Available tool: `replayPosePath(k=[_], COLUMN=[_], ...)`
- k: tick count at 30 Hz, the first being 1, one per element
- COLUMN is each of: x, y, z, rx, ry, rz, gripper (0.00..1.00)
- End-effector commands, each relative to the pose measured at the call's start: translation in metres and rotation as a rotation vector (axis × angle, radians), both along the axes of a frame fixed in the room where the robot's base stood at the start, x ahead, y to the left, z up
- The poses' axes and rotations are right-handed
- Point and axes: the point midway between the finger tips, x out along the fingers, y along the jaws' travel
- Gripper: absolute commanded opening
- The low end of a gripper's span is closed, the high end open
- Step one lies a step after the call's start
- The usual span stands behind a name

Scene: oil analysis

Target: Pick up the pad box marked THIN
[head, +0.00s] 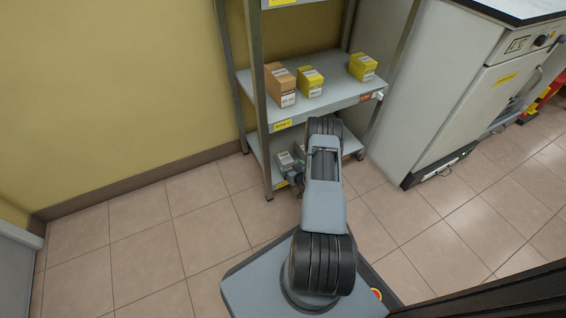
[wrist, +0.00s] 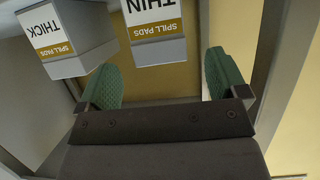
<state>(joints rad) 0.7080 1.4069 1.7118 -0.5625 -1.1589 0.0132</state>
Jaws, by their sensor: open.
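The pad box marked THIN (wrist: 158,35) shows at the top of the wrist view, grey with a white and yellow SPILL PADS label. The box marked THICK (wrist: 66,42) is beside it on the left. My gripper (wrist: 163,72) is open and empty, with its two green fingers apart. The THIN box lies beyond the fingertips, nearer the left finger, and I see no contact. In the head view, a grey box (head: 285,159) sits on the lowest shelf; my arm partly covers this area, and its marking is too small to read.
A metal rack's middle shelf (head: 333,85) is above the lowest shelf and carries an orange box (head: 281,86) and two yellow boxes (head: 310,81) (head: 362,66). A rack post (head: 260,120) stands close to my arm. A white cabinet (head: 440,80) is on the right. Floor is clear at left.

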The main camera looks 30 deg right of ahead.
Motion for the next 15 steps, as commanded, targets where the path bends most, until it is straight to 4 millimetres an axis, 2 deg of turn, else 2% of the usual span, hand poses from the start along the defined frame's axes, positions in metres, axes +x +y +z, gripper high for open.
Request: replayPosePath(k=[8,15], x=[0.016,0.045], y=[-0.003,-0.008], z=[-0.009,-0.021], rx=[-0.001,-0.001], ry=[-0.001,-0.001], rz=[-0.002,-0.001], gripper=[0.92,0.92])
